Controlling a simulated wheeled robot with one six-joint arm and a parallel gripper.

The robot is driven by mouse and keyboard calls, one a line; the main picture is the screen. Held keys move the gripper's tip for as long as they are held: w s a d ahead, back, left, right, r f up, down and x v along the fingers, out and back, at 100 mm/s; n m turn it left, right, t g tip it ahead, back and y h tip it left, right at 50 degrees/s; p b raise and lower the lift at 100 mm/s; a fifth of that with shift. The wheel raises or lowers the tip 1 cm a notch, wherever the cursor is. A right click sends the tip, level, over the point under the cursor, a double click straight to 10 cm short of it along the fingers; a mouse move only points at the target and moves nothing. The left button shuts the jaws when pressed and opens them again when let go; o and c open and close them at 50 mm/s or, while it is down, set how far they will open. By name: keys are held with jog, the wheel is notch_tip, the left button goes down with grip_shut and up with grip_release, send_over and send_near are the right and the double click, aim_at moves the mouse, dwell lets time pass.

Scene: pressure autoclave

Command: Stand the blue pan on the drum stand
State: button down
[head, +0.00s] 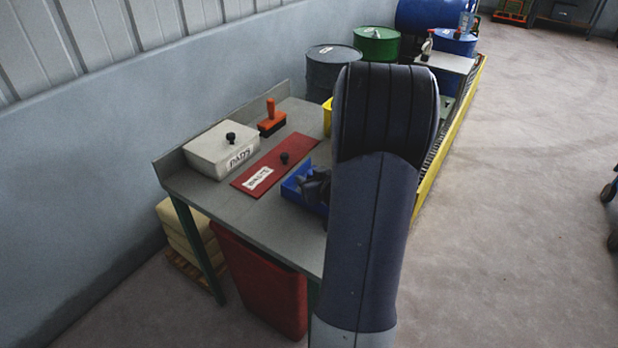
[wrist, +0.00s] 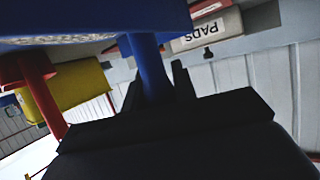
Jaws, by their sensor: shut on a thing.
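The blue pan (head: 291,187) shows in the head view at the right part of the bench, partly hidden behind my arm. My dark gripper (head: 316,186) is in front of it there. In the wrist view the pan (wrist: 75,14) fills the top left, with a blue handle (wrist: 150,68) running from it. My gripper (wrist: 156,88) is shut on that handle. Whether the pan touches the bench top is hard to tell. A grey-topped stand (head: 446,62) is beyond my arm among the drums; I cannot tell if it is the drum stand.
A red bin (head: 262,283) is below. Grey (head: 332,68) and green (head: 377,45) drums stand behind.

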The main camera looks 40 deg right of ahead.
jog(key=shift+f, duration=0.1)
jog(key=c, duration=1.6)
grip_release()
jog(key=shift+f, duration=0.1)
jog(key=o, duration=0.5)
jog(key=shift+c, duration=0.2)
jog(key=shift+r, duration=0.2)
